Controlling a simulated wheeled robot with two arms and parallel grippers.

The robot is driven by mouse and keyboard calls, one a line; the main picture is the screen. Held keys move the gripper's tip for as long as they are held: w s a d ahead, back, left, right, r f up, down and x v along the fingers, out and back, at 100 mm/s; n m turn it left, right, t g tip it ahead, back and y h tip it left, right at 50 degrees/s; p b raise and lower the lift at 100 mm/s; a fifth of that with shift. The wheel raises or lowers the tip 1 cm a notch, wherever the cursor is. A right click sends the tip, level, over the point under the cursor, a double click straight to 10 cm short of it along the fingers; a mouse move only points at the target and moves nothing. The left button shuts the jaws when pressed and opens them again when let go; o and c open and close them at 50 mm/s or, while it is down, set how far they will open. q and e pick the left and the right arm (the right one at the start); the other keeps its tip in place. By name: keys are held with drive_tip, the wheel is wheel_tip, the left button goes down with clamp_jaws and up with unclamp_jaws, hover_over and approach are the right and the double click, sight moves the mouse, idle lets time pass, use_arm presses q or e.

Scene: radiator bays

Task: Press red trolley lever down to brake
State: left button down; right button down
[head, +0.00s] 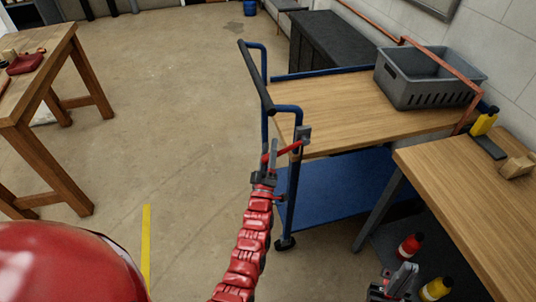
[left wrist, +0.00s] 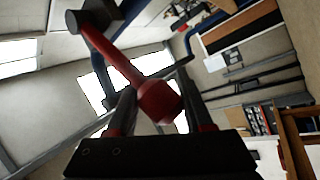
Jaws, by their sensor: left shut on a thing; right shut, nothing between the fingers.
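The red lever (head: 289,148) sits on a dark bracket (head: 304,134) at the near corner post of the blue trolley. In the head view it slopes slightly down to the left from the bracket. My left gripper (head: 268,160) is shut on the lever's free end, and the fingers partly hide that end. In the left wrist view the red lever (left wrist: 115,55) runs from its dark pivot to a thick red end (left wrist: 159,101) between my fingers. My right gripper (head: 402,279) is shut and empty at the lower right, away from the lever.
The trolley has a wooden top (head: 340,105), a blue lower shelf (head: 335,190) and a black push handle (head: 256,77). A grey crate (head: 405,88) stands on it. A wooden bench (head: 475,195) is close on the right. Red and yellow bottles stand below it. Floor to the left is open.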

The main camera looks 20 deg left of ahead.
use_arm(q)
drive_tip(key=shift+d+f+n+b, duration=0.15)
drive_tip(key=shift+f+n+b, duration=0.15)
drive_tip(key=shift+f+b, duration=0.1)
drive_tip(key=shift+c, duration=2.2)
unclamp_jaws()
drive_tip(key=shift+o, duration=0.7)
drive_tip(key=shift+w+d, duration=0.1)
drive_tip(key=b+v, duration=0.2)
drive_tip(key=v, duration=1.5)
drive_tip(key=shift+d+f, duration=0.1)
drive_tip(key=shift+d, duration=0.05)
